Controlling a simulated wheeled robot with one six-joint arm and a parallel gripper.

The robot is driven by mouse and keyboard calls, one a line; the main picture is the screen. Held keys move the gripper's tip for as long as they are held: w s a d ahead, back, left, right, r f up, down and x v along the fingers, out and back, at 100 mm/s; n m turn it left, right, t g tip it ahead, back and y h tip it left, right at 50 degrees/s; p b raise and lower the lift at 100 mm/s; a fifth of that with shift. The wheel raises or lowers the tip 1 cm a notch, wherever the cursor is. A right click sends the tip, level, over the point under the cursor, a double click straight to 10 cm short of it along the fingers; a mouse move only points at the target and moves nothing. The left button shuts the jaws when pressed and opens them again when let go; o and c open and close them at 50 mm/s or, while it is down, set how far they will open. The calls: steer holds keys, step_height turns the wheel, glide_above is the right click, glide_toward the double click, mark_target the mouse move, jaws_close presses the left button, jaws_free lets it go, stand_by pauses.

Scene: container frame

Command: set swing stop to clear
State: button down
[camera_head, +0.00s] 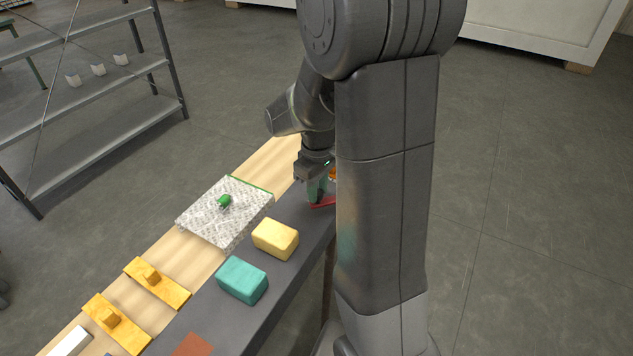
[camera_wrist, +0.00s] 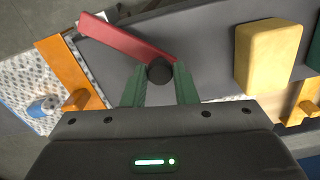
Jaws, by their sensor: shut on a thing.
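The swing stop shows as a flat red bar (camera_wrist: 122,40) with a dark round knob (camera_wrist: 160,73) at one end. In the wrist view the bar runs from the knob up and to the left, across the dark grey strip. My gripper (camera_wrist: 160,82) has its green fingers on both sides of the knob, shut on it. In the head view the red bar (camera_head: 323,204) shows only in part, low beside my gripper (camera_head: 316,194); my arm hides the rest.
A yellow block (camera_head: 275,238) and a teal block (camera_head: 242,280) sit on the dark strip (camera_head: 290,290). A speckled slab (camera_head: 213,230) with a green knob lies on the wooden bench. Orange bars (camera_head: 158,284) with knobs lie nearer. A metal shelf (camera_head: 95,120) stands at the left.

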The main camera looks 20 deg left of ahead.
steer(key=s+d+n, duration=0.1)
steer(key=n, duration=0.1)
steer(key=s+d+n, duration=0.1)
steer(key=d+n, duration=0.1)
steer(key=shift+s+d+n, duration=0.25)
steer(key=shift+d+n, duration=0.4)
steer(key=shift+n, duration=0.4)
steer(key=shift+s+d+n, duration=0.2)
steer(key=shift+d+n, duration=0.45)
steer(key=shift+n, duration=0.4)
steer(key=c, duration=1.1)
jaws_free()
steer(key=shift+d, duration=0.1)
steer(key=shift+c, duration=0.2)
step_height(320, 180, up, 14)
steer(key=shift+f, duration=0.15)
